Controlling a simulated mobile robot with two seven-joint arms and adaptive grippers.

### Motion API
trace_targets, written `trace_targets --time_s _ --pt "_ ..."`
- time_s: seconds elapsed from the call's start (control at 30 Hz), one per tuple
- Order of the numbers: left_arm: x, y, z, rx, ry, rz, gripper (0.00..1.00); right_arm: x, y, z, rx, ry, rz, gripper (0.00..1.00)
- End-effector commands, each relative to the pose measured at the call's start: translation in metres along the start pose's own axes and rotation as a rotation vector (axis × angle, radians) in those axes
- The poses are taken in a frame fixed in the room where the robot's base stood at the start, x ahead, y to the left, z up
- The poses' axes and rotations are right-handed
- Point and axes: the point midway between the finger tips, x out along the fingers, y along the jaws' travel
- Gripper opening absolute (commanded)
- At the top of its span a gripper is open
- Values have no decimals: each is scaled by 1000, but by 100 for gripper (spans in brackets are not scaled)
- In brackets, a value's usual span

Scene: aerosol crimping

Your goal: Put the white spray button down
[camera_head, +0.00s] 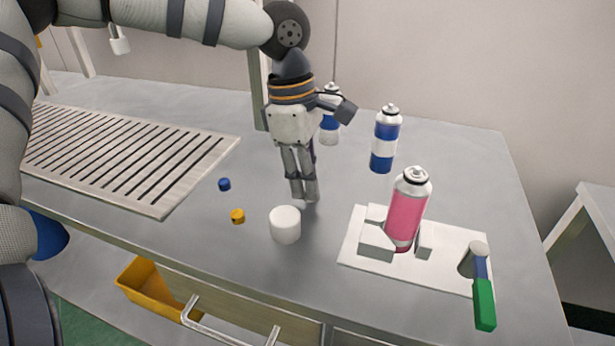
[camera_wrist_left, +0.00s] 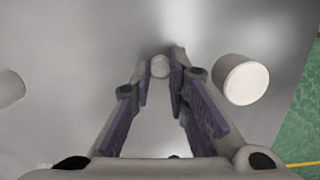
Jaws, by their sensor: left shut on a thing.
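My left gripper (camera_head: 305,198) points straight down, with its fingertips low over the grey table, just behind and right of a white cap (camera_head: 285,224). In the left wrist view, the fingertips (camera_wrist_left: 161,62) are shut on the small round white spray button (camera_wrist_left: 160,67). The fingers mostly hide the button in the head view. I cannot tell whether it touches the table. The white cap (camera_wrist_left: 245,80) stands to the right of the fingers in the wrist view, apart from them. My right gripper is not in view.
A blue button (camera_head: 224,184) and a yellow button (camera_head: 238,216) lie left of the cap. A pink can (camera_head: 406,210) stands in a white fixture (camera_head: 350,251), beside a green-handled tool (camera_head: 484,303). Blue-and-white cans (camera_head: 385,138) stand behind. A slatted rack (camera_head: 130,155) lies left.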

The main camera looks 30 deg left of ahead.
Motion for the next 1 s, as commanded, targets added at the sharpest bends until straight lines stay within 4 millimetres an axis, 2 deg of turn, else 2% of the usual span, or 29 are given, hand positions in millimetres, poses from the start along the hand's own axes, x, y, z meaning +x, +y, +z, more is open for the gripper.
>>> trace_targets --time_s 0.1,0.13,0.2,0.53,0.63,0.9,1.0 --pt "3 0 0 0 -1 -1 1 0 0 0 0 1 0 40" --pt "3 0 0 0 -1 0 22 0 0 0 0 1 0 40" --pt "3 0 0 -1 -1 -1 36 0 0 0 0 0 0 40" --pt "-1 0 0 0 0 0 36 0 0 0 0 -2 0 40" --pt "-21 1 1 -1 -3 5 36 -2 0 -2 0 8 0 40" --pt "-94 0 1 0 -2 5 36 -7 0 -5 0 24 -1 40" --pt "-110 1 1 -1 -1 1 36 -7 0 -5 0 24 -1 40"
